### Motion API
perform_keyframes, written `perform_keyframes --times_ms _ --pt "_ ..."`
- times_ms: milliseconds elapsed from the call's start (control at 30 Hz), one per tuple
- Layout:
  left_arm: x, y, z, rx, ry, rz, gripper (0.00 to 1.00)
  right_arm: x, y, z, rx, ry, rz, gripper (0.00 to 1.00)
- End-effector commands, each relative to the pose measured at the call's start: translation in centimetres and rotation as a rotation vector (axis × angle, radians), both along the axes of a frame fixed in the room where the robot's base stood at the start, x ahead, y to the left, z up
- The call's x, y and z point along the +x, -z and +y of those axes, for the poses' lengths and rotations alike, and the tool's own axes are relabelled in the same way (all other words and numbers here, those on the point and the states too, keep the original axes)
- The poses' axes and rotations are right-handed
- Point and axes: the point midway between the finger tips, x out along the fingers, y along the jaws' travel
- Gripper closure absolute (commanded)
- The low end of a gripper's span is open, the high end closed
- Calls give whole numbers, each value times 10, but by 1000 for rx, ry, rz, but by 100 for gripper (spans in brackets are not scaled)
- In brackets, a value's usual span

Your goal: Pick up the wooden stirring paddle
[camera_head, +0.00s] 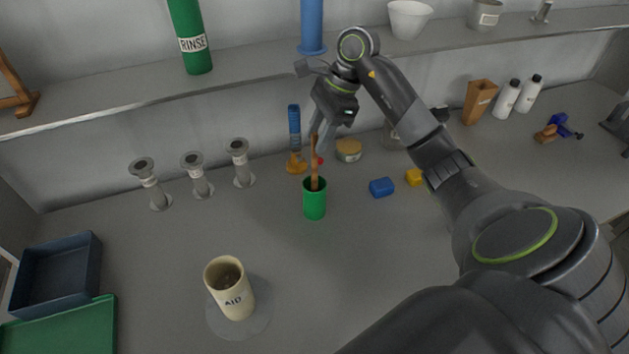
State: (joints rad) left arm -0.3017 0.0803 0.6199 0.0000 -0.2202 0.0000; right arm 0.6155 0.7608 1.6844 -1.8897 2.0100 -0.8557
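The wooden stirring paddle (315,172) stands nearly upright in a small green cup (314,205) in the middle of the counter. Its lower end is hidden inside the cup. My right gripper (320,146) is at the upper end of the paddle, pointing down. Its fingers look parted, with the paddle's top between or just in front of them; I cannot see clear contact. My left gripper is not in view.
A cream cup marked AID (232,291) stands on a round disc at the front. Behind the green cup are an orange-and-blue tool (295,140) and a round tin (348,150). Blue (381,187) and yellow (413,176) blocks lie right. Several grey stands are left.

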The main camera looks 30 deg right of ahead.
Motion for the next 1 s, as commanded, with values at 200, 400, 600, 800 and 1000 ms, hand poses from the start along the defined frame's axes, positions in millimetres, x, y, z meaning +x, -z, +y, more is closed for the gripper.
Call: perform_keyframes --times_ms 200,400,600,800,1000 --pt "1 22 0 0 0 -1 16 1 34 13 4 -1 2 64" --pt "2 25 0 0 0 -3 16 2 43 18 1 0 1 64" --pt "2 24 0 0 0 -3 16 2 42 17 0 0 1 73" --pt "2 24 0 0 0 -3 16 2 42 17 0 0 1 99" --pt "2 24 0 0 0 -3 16 2 42 17 1 0 1 100"
